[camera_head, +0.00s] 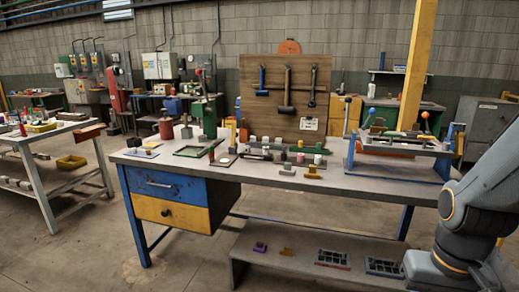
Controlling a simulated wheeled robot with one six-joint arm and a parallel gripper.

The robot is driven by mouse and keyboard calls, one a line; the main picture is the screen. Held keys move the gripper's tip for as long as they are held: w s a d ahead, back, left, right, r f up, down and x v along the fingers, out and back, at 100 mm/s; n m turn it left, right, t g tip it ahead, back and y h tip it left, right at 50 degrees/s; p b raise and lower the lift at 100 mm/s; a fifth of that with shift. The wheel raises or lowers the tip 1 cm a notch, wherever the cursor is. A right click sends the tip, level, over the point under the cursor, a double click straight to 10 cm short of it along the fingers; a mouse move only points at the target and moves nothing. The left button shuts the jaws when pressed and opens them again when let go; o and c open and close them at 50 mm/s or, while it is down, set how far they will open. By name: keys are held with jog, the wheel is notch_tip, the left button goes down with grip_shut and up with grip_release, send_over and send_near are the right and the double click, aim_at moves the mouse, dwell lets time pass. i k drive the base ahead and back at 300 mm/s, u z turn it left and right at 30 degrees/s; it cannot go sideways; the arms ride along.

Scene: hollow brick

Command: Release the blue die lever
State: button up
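A die fixture with a blue frame (352,163) stands at the right end of the workbench. A lever with a blue ball knob (371,111) rises near its left side, tilted slightly. A second lever with a red ball knob (425,115) rises near its right side. Small parts, green and yellow among them, lie on top of the fixture. The fine state of the levers is too small to tell. My arm stands at the right edge of the picture, to the right of the fixture. My gripper is out of view.
The workbench (330,180) has blue and yellow drawers and holds several small blocks and tools. A wooden tool board (285,115) and yellow post (416,70) stand behind it. Floor is clear at lower left.

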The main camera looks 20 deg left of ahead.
aim_at(372, 111)
jog(key=z, duration=0.05)
jog(key=k, duration=0.5)
jog(key=u, duration=1.1)
jog(key=i, duration=1.85)
jog(key=z, duration=0.55)
